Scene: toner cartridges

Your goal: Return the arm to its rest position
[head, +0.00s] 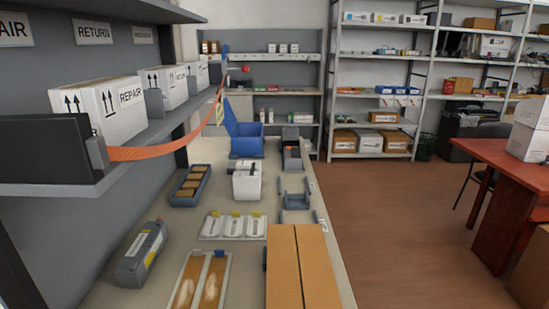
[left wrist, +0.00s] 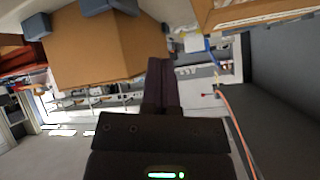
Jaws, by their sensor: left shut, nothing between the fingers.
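My left gripper (left wrist: 161,72) shows in the left wrist view, its two dark fingers together and nothing between them. It appears in free space, apart from any object. The head view shows neither gripper, and my right gripper is not in view. A grey toner cartridge (head: 142,255) with a pale label and a yellow mark lies on the left of the workbench (head: 215,265) in the head view.
A brown cardboard box (left wrist: 95,50) fills the upper left of the wrist view. On the bench are a flat carton (head: 299,265), a blue bin (head: 245,145), a grey tray (head: 205,188) and a white device (head: 247,185).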

